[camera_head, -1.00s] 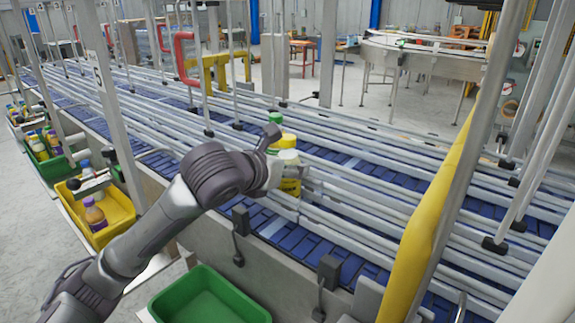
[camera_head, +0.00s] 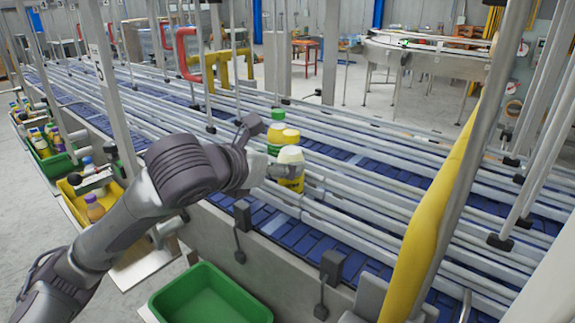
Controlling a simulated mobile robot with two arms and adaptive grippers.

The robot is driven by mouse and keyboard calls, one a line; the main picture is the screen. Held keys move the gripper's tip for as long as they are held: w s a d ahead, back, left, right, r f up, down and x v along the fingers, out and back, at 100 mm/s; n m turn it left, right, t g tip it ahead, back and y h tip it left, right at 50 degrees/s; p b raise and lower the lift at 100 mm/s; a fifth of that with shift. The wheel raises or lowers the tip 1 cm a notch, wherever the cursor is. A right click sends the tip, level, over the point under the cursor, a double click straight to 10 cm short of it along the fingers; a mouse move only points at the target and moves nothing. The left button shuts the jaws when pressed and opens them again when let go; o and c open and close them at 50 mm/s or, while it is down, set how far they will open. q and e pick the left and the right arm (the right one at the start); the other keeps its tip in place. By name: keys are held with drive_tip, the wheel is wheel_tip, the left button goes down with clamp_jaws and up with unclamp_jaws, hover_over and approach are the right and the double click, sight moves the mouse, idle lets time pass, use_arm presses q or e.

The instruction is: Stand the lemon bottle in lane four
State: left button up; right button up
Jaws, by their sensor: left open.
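A yellow bottle with a pale cream top (camera_head: 291,155) stands upright in a near lane of the blue conveyor. Right behind it stand a yellow-topped bottle (camera_head: 291,136) and a green-capped bottle (camera_head: 277,131), both partly hidden. I cannot tell for sure which is the lemon bottle, nor count the lane numbers. My left gripper (camera_head: 277,170) is open at the cream-topped bottle, with a finger across its middle; contact is unclear. My right gripper is not in view.
Grey guide rails (camera_head: 385,215) divide the blue lanes. An empty green bin (camera_head: 208,297) sits below the near edge. A yellow padded post (camera_head: 432,220) stands at right.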

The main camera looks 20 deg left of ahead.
use_arm(q)
drive_tip(key=v, duration=0.6)
drive_tip(key=shift+s, duration=0.25)
